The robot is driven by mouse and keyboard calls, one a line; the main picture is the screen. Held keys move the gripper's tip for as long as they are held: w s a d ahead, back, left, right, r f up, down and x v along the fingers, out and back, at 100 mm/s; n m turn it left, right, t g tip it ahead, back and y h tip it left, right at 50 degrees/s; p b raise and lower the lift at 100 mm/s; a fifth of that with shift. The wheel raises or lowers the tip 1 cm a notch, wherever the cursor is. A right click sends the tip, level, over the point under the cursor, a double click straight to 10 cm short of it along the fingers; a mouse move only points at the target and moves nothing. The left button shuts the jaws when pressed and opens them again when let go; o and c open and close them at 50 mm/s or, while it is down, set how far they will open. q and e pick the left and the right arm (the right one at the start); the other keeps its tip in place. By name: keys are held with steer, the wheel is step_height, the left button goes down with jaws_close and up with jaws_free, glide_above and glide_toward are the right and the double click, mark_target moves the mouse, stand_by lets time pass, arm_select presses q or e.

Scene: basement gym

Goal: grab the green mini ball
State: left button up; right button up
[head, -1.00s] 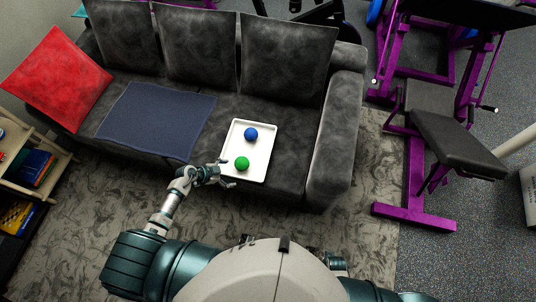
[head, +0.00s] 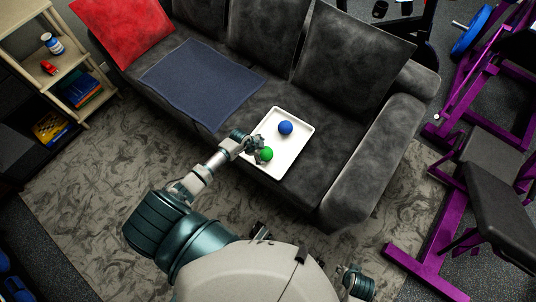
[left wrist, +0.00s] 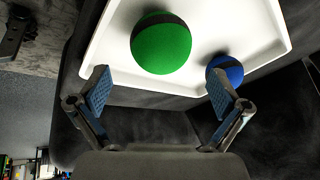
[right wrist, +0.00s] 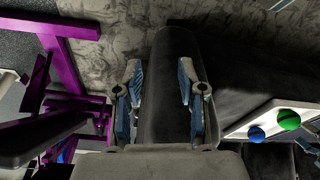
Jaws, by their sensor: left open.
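The green mini ball (head: 266,154) lies at the near end of a white tray (head: 290,149) on the sofa seat. My left gripper (head: 254,144) is open and close beside it, partly over the tray edge. In the left wrist view the green ball (left wrist: 161,43) is beyond the open fingertips (left wrist: 160,88), centred between them, with nothing held. A blue ball (head: 286,128) lies farther back on the tray; it also shows behind one finger in the left wrist view (left wrist: 232,72). My right gripper (right wrist: 158,90) is open and empty, low at the right (head: 356,282).
The grey sofa (head: 375,150) has an armrest right of the tray. A blue cloth (head: 200,80) and a red cushion (head: 122,25) lie left. Purple gym equipment (head: 425,270) stands right, a wooden shelf (head: 75,75) left. Patterned carpet (head: 110,170) lies in front.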

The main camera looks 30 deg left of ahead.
mark_target(267, 154)
arm_select(q)
steer(key=shift+w+d+f, duration=0.1)
steer(key=shift+f, duration=0.35)
steer(key=f, duration=0.1)
steer(key=f+b, duration=0.1)
steer(key=f, duration=0.1)
steer(key=shift+w+a+f+b, duration=0.15)
steer(key=shift+w+a+b, duration=0.15)
steer(key=shift+w+b, duration=0.1)
steer(key=shift+b+x, duration=0.4)
steer(key=shift+x, duration=0.4)
steer(key=shift+w+d+f, duration=0.1)
steer(key=shift+d, duration=0.4)
steer(key=shift+d+r, duration=0.15)
steer(key=shift+r, duration=0.05)
steer(key=shift+a+f, duration=0.1)
steer(key=shift+a, duration=0.15)
steer(key=c, duration=0.7)
steer(key=shift+a, duration=0.15)
steer(key=c, duration=0.3)
steer(key=shift+a+f, duration=0.1)
arm_select(e)
step_height(267, 154, up, 6)
steer(key=w+a+t, duration=0.2)
